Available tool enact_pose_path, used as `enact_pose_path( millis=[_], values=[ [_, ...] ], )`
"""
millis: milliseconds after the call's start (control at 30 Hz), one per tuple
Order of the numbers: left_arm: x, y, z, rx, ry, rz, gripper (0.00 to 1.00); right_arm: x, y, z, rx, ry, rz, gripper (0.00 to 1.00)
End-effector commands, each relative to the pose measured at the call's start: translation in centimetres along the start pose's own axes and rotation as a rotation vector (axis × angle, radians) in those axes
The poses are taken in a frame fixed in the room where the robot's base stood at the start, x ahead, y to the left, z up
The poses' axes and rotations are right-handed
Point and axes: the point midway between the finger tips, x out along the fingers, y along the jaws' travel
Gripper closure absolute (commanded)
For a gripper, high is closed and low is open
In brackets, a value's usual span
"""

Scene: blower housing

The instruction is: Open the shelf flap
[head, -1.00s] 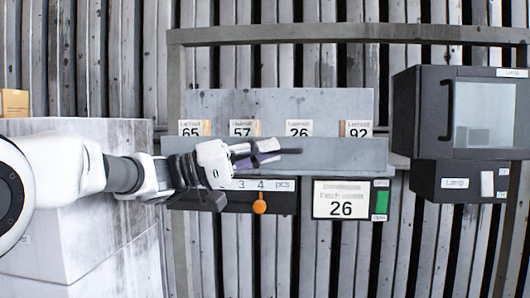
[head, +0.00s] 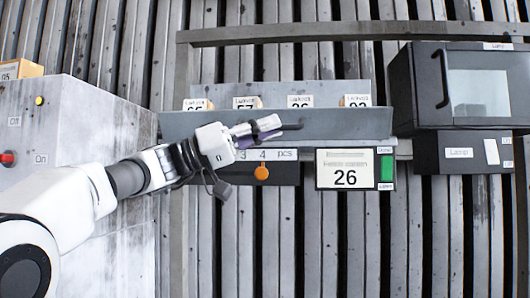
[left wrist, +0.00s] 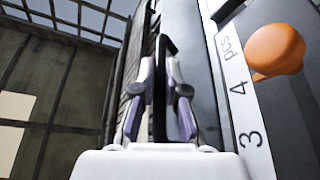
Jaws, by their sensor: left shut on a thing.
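The shelf flap (head: 340,124) is a long grey panel across the front of the shelf in the head view. It hides the lower part of the numbered labels behind it. My left gripper (head: 258,130) is at the flap's front, left of its middle, with its fingers pointing right. It is shut on a thin dark bar (head: 291,127) that looks like the flap's handle. In the left wrist view, my left gripper's fingers (left wrist: 159,92) are close together around this dark bar. Its join to the flap is hidden. My right gripper is out of view.
Below the flap are an orange knob (head: 262,173), a "26" display (head: 343,169) and a green button (head: 387,168). A black windowed box (head: 430,88) stands close on the right. A grey cabinet (head: 110,110) with a red button (head: 8,158) stands left.

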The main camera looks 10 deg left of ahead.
Motion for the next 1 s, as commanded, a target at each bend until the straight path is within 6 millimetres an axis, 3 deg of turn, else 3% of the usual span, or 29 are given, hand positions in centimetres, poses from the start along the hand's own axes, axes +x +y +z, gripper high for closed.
enact_pose_path(
  millis=[33,200,700,733,800,1000],
  values=[
    [-0.11,-0.29,0.66,0.022,-0.003,0.008,1.00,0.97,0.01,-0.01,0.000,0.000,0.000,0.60],
    [-0.12,-0.21,0.72,0.072,-0.004,0.030,1.00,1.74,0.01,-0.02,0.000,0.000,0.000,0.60],
    [-0.07,-0.09,0.58,0.093,-0.003,0.038,1.00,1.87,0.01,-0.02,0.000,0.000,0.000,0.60],
    [-0.07,-0.09,0.58,0.093,-0.003,0.038,0.81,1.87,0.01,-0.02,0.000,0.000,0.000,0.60],
    [-0.08,-0.09,0.57,0.093,-0.003,0.038,0.63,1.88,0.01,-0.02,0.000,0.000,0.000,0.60],
    [-0.14,-0.09,0.54,0.092,-0.001,0.038,0.63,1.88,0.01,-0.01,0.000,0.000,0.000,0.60]
  ],
)
